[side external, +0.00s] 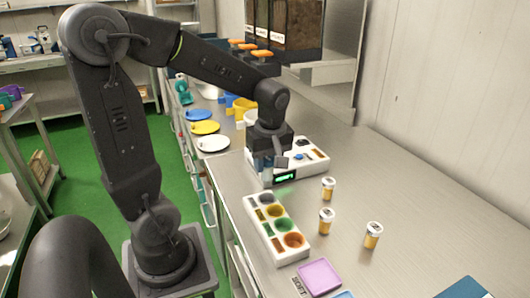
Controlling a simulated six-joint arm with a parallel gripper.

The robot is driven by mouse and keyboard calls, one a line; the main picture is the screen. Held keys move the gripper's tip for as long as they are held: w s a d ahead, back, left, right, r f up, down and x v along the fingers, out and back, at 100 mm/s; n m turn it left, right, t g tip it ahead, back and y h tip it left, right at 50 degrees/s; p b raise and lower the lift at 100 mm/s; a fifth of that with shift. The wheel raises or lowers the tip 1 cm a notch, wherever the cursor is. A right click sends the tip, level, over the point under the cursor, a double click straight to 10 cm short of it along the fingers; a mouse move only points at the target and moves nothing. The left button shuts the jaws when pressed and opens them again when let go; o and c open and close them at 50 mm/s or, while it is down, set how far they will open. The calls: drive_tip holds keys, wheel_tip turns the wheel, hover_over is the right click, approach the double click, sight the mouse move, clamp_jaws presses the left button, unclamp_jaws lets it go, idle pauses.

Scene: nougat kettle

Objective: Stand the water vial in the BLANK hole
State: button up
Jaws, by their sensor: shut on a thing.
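My gripper (273,162) points down at the left part of a white instrument (316,163) with a lit green display. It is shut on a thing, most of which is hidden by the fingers. A pale bluish patch shows at the fingers, and I take it for the water vial (262,162). I cannot tell whether it touches the instrument. A white rack (275,257) in front has grey, yellow, green and orange round places with small labels beside them. The lettering is too small to read, so I cannot tell which hole is BLANK.
Three amber vials with white caps stand on the steel bench to the right: one farther back (328,188), one in the middle (326,221), one nearer (373,235). A purple tray (319,277) lies in front. Coloured plates (205,127) lie at the left edge.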

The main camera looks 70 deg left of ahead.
drive_tip(key=shift+f, duration=3.35)
drive_tip(key=shift+f, duration=0.4)
drive_tip(key=o, duration=1.6)
drive_tip(key=shift+c, duration=0.2)
drive_tip(key=shift+r, duration=3.5)
